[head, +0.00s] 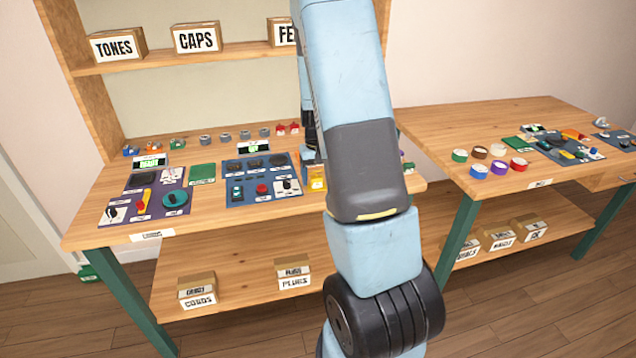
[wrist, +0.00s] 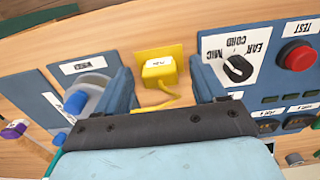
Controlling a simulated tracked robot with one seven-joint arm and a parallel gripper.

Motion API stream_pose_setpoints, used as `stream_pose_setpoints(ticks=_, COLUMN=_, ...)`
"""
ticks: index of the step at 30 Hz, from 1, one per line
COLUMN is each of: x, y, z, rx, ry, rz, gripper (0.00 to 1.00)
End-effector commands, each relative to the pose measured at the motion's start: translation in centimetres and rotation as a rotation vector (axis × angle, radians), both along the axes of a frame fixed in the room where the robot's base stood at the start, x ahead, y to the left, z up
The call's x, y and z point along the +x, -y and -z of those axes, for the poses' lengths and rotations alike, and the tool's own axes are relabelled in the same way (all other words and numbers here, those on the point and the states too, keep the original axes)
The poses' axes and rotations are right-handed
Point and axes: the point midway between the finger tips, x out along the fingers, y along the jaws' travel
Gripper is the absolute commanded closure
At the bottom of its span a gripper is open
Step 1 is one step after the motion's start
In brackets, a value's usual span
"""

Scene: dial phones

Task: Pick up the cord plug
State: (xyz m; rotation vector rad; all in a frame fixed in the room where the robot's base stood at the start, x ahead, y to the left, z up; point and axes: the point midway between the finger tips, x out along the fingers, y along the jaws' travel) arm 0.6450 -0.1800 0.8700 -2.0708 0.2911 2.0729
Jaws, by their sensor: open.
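A small yellow block (wrist: 158,75) with a white label and a short yellow cord (wrist: 160,104) appears to be the cord plug. It stands on a yellow base (wrist: 172,52) on the wooden bench. It also shows in the head view as a yellow piece (head: 317,180), just left of my arm. My gripper (wrist: 161,84) is open, one finger left and one right of the block, with visible gaps. I cannot tell how far above the bench the fingertips are. In the head view my gripper is mostly hidden behind my arm.
A blue panel with a MIC/EAR cord dial (wrist: 238,68) and red TEST button (wrist: 298,56) lies right in the wrist view. Another panel with a grey-and-blue part (wrist: 85,98) lies left. A second bench (head: 500,110) stands at right.

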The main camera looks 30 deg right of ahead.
Motion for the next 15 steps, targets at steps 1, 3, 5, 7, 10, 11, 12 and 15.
stream_pose_setpoints(ticks=1, x=-0.04, y=0.01, z=0.48, rx=0.001, ry=-0.002, rz=0.000, gripper=0.30)
stream_pose_setpoints(ticks=3, x=-0.04, y=0.01, z=0.85, rx=0.001, ry=-0.002, rz=0.000, gripper=0.30)
stream_pose_setpoints(ticks=5, x=-0.02, y=0.03, z=0.97, rx=0.000, ry=-0.001, rz=0.000, gripper=0.30)
stream_pose_setpoints(ticks=7, x=-0.01, y=0.04, z=0.98, rx=0.000, ry=0.000, rz=0.000, gripper=0.30)
stream_pose_setpoints(ticks=10, x=-0.01, y=0.05, z=0.96, rx=0.000, ry=0.000, rz=0.000, gripper=0.30)
stream_pose_setpoints(ticks=11, x=-0.02, y=0.06, z=0.95, rx=0.000, ry=0.000, rz=0.000, gripper=0.31)
stream_pose_setpoints(ticks=12, x=-0.02, y=0.06, z=0.95, rx=0.000, ry=0.000, rz=0.000, gripper=0.35)
stream_pose_setpoints(ticks=15, x=-0.01, y=0.08, z=0.94, rx=0.000, ry=0.000, rz=0.001, gripper=0.44)
